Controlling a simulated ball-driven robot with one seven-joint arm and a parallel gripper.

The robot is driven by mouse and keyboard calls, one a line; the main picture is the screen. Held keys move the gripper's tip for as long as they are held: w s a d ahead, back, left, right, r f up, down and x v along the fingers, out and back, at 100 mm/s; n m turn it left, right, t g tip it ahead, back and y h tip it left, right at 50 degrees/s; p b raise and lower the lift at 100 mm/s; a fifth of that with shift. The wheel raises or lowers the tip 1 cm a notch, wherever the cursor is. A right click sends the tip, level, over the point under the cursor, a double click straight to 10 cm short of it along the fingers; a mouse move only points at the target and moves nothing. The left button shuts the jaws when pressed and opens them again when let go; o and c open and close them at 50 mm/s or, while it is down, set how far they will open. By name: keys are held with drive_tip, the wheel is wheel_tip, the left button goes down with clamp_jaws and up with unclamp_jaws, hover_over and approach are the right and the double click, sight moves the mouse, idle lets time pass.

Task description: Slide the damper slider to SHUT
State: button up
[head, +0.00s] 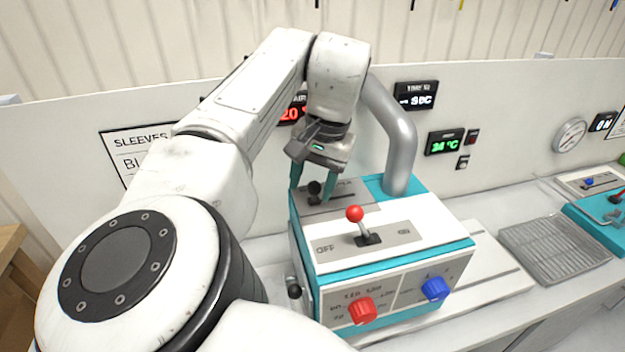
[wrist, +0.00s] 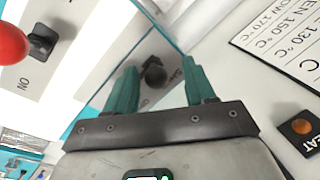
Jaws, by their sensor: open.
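The damper slider is a black round knob (head: 314,188) on a grey plate (head: 345,197) at the back left of the teal and white machine (head: 440,228). Its slot runs to the right of the knob in the head view. My gripper (head: 313,181) is open, pointing down over the knob, with teal fingers. In the wrist view the knob (wrist: 155,75) shows between the two fingers (wrist: 160,80), with a gap on either side. Whether a finger touches it cannot be told. The plate's lettering is partly hidden and not readable.
A red-balled lever (head: 355,214) stands in front of the slider on the machine's top. A thick grey pipe (head: 400,150) rises just right of my gripper. Red (head: 362,310) and blue (head: 434,288) knobs are on the front. A wire rack (head: 555,248) lies to the right.

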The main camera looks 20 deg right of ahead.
wheel_tip(320, 180, up, 11)
drive_tip(key=s+d+b, duration=0.1)
drive_tip(key=b, duration=0.1)
drive_tip(key=shift+d+f, duration=0.2)
drive_tip(key=shift+d, duration=0.15)
